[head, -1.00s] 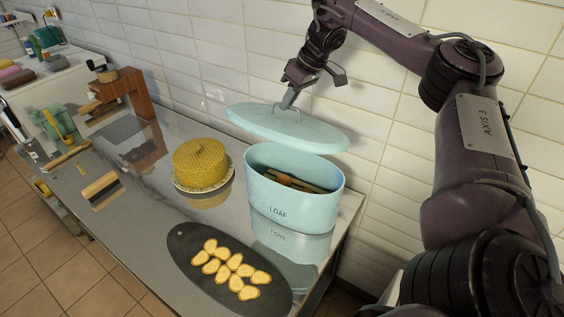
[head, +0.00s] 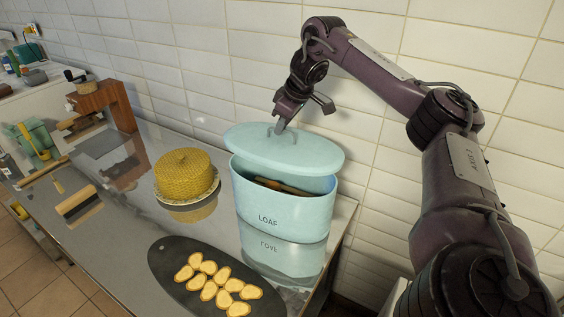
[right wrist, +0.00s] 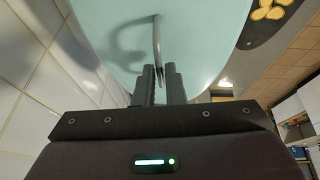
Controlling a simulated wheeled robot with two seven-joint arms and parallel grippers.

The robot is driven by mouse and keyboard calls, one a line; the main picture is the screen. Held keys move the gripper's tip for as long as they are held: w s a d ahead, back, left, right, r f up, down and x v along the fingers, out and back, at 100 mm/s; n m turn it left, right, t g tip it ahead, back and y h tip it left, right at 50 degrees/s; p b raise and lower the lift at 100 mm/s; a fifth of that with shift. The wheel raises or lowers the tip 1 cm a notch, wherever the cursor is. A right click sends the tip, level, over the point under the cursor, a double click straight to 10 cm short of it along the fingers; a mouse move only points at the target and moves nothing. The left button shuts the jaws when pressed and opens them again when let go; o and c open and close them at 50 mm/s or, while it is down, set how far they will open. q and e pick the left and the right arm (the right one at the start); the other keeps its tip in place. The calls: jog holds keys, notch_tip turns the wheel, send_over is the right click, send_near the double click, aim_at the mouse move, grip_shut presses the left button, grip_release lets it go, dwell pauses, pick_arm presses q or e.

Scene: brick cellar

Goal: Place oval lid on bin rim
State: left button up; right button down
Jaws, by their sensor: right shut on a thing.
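The pale blue oval lid (head: 310,153) hangs over the pale blue bin (head: 275,208), which is marked LOAF and stands on the steel counter. My right gripper (head: 280,127) is shut on the lid's handle. The lid is a little above the rim and tilted, with a gap at the front where dark and brown contents show. The back of the rim is hidden by the lid, so I cannot tell whether they touch there. In the right wrist view the fingers (right wrist: 159,85) grip the thin handle, and the lid (right wrist: 200,40) fills the upper middle. My left gripper is not in view.
A yellow woven dome (head: 186,174) on a plate stands left of the bin. A dark oval board (head: 165,262) with several bread slices lies in front. A white tiled wall (head: 390,120) runs close behind. A wooden grinder (head: 112,105) stands at the back left.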

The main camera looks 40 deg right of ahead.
aim_at(285, 142)
notch_tip(285, 142, down, 8)
jog(key=b, duration=0.4)
jog(key=shift+s+a, duration=0.1)
jog(key=shift+s, duration=0.05)
jog(key=c, duration=1.5)
grip_release()
jog(key=shift+r, duration=0.3)
jog(key=p+v, duration=0.8)
jog(key=v, duration=0.3)
jog(key=shift+r, duration=0.2)
